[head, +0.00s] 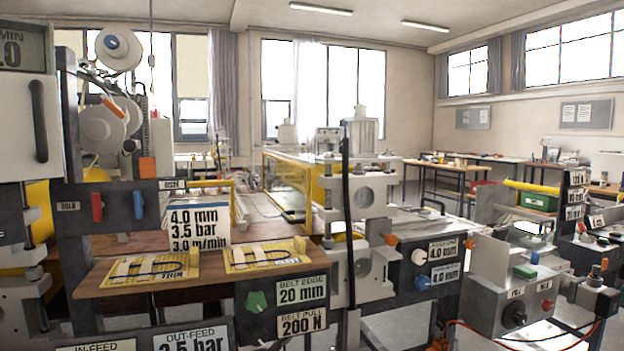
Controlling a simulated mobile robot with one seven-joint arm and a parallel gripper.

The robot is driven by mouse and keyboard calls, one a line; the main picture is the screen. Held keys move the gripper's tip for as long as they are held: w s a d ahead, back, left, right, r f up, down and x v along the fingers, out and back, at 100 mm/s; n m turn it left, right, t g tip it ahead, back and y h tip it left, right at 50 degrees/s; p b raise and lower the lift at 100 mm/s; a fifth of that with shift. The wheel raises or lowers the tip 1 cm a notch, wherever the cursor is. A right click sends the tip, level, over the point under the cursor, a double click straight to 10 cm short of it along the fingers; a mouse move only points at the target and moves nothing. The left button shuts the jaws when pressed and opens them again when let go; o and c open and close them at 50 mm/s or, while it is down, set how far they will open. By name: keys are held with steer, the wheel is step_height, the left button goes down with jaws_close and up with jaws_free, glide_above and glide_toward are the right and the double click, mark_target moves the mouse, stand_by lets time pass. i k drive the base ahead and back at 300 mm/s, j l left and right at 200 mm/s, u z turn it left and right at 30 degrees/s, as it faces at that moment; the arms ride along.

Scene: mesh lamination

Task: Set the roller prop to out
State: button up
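I cannot pick out the roller prop for sure, and no label that I can read names it. Candidates are an orange lever (114,107) by the white reels at the upper left, an orange block (147,167) below it, and an orange knob (390,240) on the grey roller stand (368,192) in the middle. Which way any of them is set is not clear.
A wooden shelf (190,263) with two yellow tool boards crosses the left front. A panel with a green knob (257,301) stands below it. A grey control box (512,300) stands at the right front. Workbenches (450,172) line the back right, with open floor before them.

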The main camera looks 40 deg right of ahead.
mark_target(377, 231)
steer(key=z, duration=1.35)
